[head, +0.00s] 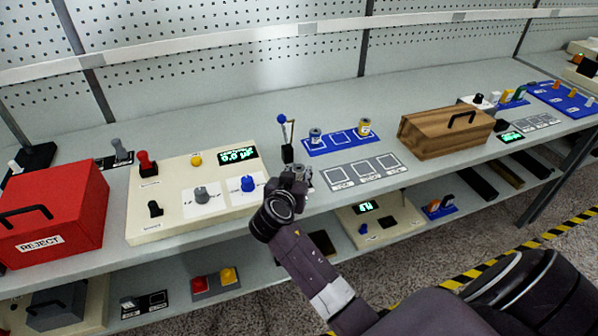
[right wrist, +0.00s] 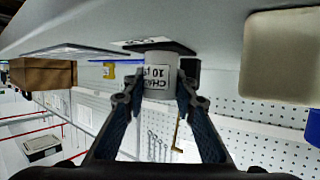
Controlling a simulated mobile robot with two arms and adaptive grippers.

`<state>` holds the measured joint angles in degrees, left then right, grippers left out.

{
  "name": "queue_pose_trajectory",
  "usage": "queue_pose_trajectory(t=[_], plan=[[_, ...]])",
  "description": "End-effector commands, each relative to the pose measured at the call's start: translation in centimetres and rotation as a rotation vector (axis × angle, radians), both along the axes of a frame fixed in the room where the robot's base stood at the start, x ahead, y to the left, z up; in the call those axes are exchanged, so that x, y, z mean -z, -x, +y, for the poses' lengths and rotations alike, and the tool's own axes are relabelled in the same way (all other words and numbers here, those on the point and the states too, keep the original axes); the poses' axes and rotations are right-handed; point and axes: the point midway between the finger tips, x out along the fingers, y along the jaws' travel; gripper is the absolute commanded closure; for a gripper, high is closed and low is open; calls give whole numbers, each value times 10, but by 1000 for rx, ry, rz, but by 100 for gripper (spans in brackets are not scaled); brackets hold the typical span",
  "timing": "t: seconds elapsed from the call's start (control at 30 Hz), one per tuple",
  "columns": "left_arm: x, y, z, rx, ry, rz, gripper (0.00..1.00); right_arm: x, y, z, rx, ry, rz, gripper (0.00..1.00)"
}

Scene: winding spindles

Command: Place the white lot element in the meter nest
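The white lot element (right wrist: 160,72) is a small white cylinder with dark printed lettering, seen upside down in the right wrist view. It is between the fingers of my right gripper (right wrist: 160,88), which press in from both sides. Its far end is at a dark flat plate (right wrist: 160,46) on the bench; I cannot tell if it touches. In the head view my right gripper (head: 298,175) is at the bench's front part, right of the cream panel, and mostly hides the element. I cannot identify the meter nest for sure. My left gripper is not in view.
A cream panel (head: 170,222) with knobs and a green display stands left of the gripper. A blue-ball lever (head: 287,152) stands just behind it. A blue tray (head: 340,142) with spools, a marked plate (head: 362,172) and a wooden box (head: 445,132) are to the right. A red reject box (head: 60,215) is far left.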

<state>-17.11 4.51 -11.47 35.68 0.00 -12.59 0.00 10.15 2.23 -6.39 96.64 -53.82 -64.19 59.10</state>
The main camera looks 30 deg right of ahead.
Motion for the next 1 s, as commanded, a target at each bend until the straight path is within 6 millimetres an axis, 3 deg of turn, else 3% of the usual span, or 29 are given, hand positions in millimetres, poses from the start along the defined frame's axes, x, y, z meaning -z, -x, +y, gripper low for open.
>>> queue_pose_trajectory(t=[0.17,0.53,1.0], plan=[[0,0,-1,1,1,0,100,0,0,0,0,0,0,57],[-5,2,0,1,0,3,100,-6,0,0,0,0,0,57],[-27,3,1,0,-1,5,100,-35,60,65,0,-4,1,57]])
